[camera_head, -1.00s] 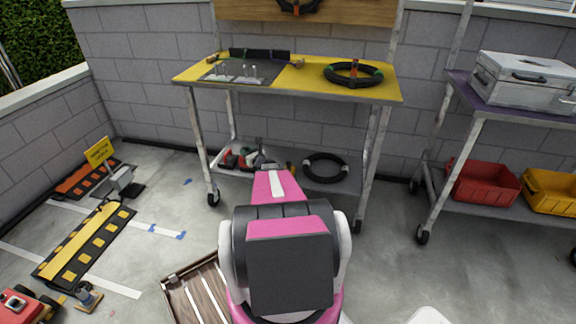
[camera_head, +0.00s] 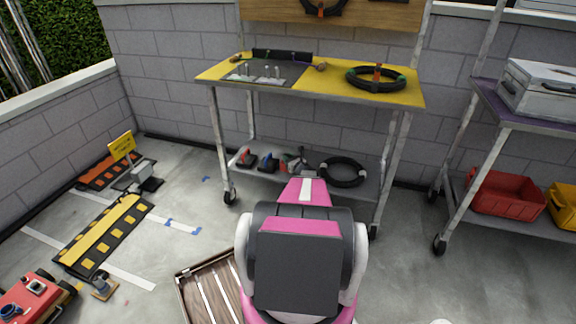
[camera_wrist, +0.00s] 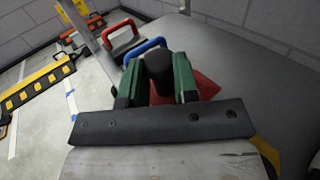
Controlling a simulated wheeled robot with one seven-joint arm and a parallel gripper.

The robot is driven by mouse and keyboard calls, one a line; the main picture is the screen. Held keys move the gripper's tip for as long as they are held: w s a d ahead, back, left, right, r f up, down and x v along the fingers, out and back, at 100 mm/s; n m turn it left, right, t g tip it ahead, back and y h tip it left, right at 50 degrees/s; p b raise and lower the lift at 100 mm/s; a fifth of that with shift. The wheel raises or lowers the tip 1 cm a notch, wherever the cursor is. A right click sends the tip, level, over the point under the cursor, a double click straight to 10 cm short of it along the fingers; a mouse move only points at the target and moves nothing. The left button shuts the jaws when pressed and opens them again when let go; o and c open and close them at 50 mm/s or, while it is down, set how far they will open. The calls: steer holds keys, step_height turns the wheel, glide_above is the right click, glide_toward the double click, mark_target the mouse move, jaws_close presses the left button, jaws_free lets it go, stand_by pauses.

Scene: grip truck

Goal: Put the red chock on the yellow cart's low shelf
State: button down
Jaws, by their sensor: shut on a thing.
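The yellow-topped cart (camera_head: 330,86) stands against the block wall, with a grey low shelf (camera_head: 318,184) that also shows in the wrist view (camera_wrist: 240,65). My gripper (camera_wrist: 159,82) has green fingers closed around a black grip. The red chock (camera_wrist: 204,84) shows below and beside the fingers, over or on the low shelf; I cannot tell whether it touches. In the head view my arm mostly hides the gripper. A red-handled thing (camera_wrist: 118,32) and a blue-handled thing (camera_wrist: 146,48) are on the shelf, left of and beyond my gripper.
A black coil (camera_head: 343,172) lies on the low shelf at right. Cart legs (camera_head: 221,145) flank the shelf. A purple-topped cart (camera_head: 540,120) with a red bin (camera_head: 505,193) stands to the right. A wooden crate (camera_head: 208,285), a ramp (camera_head: 105,232) and a red toy truck (camera_head: 35,300) are on the floor.

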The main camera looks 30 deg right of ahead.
steer(key=shift+f, duration=1.95)
steer(key=shift+f, duration=0.15)
steer(key=c, duration=0.9)
jaws_free()
